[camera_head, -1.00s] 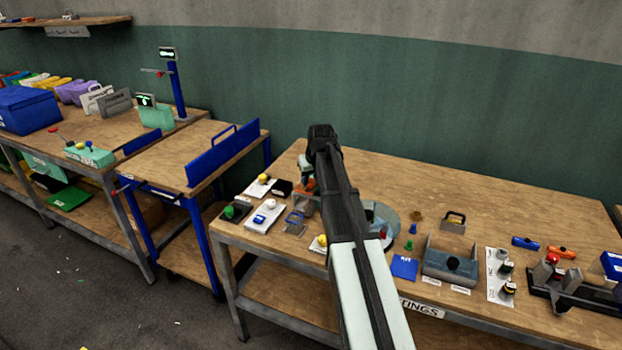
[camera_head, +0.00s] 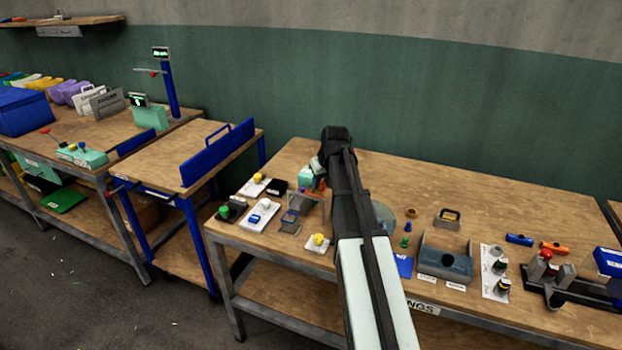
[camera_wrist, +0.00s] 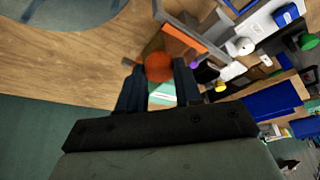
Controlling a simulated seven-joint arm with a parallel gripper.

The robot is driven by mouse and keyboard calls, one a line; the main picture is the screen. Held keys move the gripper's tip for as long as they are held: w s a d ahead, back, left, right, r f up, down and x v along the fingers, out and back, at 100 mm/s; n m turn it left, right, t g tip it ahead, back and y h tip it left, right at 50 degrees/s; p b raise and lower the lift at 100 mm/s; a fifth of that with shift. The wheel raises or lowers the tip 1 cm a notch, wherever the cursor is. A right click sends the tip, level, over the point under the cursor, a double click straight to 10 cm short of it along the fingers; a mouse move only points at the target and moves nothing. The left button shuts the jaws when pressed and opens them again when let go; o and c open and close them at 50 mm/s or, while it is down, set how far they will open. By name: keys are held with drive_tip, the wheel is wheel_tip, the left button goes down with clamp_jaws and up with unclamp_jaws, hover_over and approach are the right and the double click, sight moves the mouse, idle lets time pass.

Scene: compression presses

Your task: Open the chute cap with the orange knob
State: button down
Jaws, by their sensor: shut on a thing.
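The orange knob (camera_wrist: 158,67) shows in the wrist view between the two dark fingertips of my gripper (camera_wrist: 158,85). My gripper is shut on it. An orange strip (camera_wrist: 184,32), which looks like the chute cap's edge, lies beside the knob next to a grey frame. In the head view the clear grey-framed chute box (camera_head: 308,207) stands on the table to the left of my arm. My gripper is largely hidden there behind the arm. The cap's angle cannot be told.
White plates with yellow and blue knobs (camera_head: 258,214) lie left of the chute. A grey tray-like fixture (camera_head: 445,262) stands on the right. The back of the wooden table is clear.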

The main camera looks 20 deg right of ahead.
drive_tip(key=shift+s+d, duration=0.2)
drive_tip(key=c, duration=0.8)
unclamp_jaws()
drive_tip(key=shift+o, duration=0.2)
drive_tip(key=v, duration=1.3)
drive_tip(key=shift+r, duration=0.35)
